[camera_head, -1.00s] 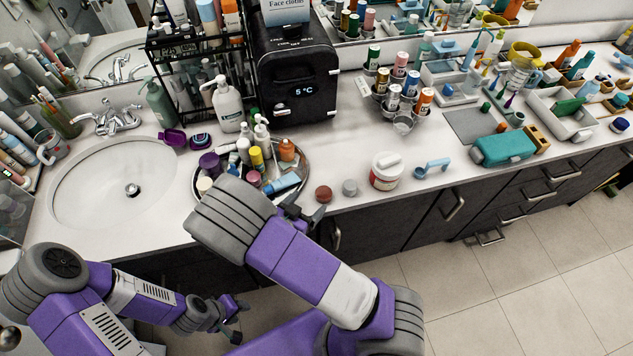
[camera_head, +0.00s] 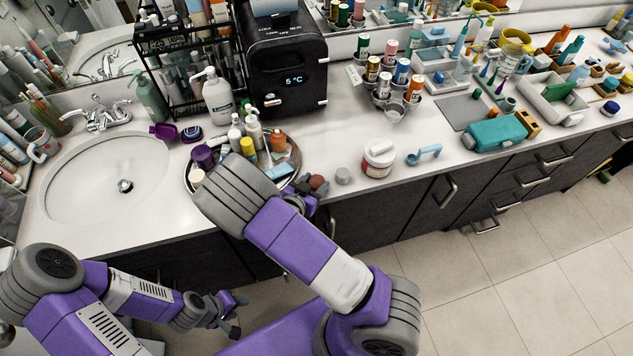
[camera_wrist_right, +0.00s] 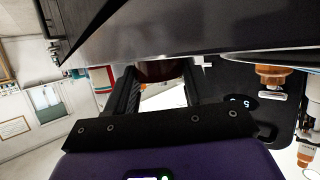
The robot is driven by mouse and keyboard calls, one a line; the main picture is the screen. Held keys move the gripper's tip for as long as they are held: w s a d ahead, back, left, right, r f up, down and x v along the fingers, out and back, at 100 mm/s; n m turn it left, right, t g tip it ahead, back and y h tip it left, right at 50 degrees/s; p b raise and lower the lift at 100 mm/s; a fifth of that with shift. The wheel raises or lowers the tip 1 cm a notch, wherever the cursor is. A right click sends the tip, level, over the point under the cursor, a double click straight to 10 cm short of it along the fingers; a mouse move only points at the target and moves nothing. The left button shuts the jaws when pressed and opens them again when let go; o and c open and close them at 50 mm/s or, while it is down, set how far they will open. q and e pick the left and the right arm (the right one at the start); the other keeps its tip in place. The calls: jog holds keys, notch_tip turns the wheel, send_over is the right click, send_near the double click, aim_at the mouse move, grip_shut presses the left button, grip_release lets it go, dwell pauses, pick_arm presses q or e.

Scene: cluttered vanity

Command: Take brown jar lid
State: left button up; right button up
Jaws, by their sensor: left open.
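The brown jar lid (camera_head: 318,182) lies near the counter's front edge, just right of the round tray. My right gripper (camera_head: 303,193) is at the lid, partly hidden behind my forearm. In the right wrist view the lid (camera_wrist_right: 160,70) shows as a dark brown disc between the two fingers of my right gripper (camera_wrist_right: 160,85). It spans nearly the whole gap, but whether both fingers press on it I cannot tell. My left gripper (camera_head: 232,314) is open and empty, low in front of the cabinets.
A white jar (camera_head: 378,158) and a blue scoop (camera_head: 424,154) stand further right. The tray (camera_head: 297,180) crowded with bottles is close on the left. The floor in front is clear.

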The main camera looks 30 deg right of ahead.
jog(key=c, duration=0.5)
